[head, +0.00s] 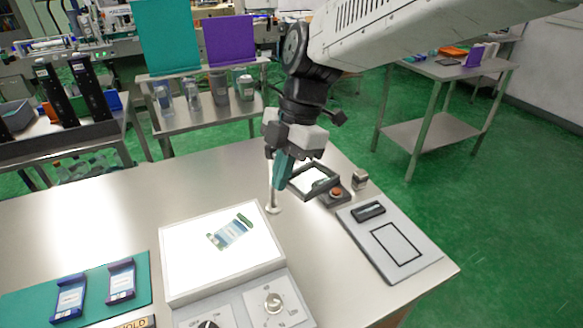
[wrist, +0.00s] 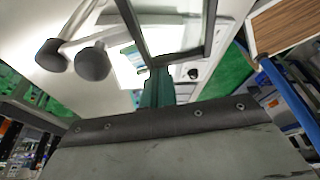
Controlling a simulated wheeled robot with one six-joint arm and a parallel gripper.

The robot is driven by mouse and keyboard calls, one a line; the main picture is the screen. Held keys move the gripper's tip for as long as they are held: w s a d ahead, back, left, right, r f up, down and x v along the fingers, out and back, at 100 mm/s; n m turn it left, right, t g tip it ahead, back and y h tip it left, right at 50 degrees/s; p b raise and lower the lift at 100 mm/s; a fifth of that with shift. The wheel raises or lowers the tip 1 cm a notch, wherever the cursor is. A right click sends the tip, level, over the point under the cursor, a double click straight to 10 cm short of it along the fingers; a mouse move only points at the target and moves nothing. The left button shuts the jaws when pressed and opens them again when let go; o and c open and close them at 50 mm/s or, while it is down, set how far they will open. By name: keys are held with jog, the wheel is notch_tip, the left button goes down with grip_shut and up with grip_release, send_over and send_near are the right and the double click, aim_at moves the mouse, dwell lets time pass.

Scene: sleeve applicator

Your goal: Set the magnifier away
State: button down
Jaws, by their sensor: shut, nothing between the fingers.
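The magnifier (head: 304,191) is a dark, square-framed lens in the head view, standing above the table beside a thin upright post (head: 273,208) with a round foot. In the wrist view its frame (wrist: 208,35) fills the top centre, close to the fingers. My gripper (head: 281,178) has teal fingers pointing down, just left of the frame. In the wrist view the fingers (wrist: 156,80) are together with nothing seen between them. I cannot tell whether they touch the frame. My gripper and the frame hide part of the post and its joint.
A lit white panel (head: 185,262) with a labelled card (head: 230,232) stands front centre. A teal mat (head: 95,290) bears two blue items. At right are a grey board (head: 420,255) with a black outline, a red-button box (head: 336,196) and a small stamp (head: 360,180). Bare table lies left.

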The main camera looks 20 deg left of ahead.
jog(key=shift+w+d, duration=0.3)
dwell(0.4)
jog(key=shift+d, duration=0.1)
notch_tip(320, 180, up, 10)
jog(key=shift+s+a+f, duration=0.25)
jog(key=shift+s, duration=0.1)
dwell(0.3)
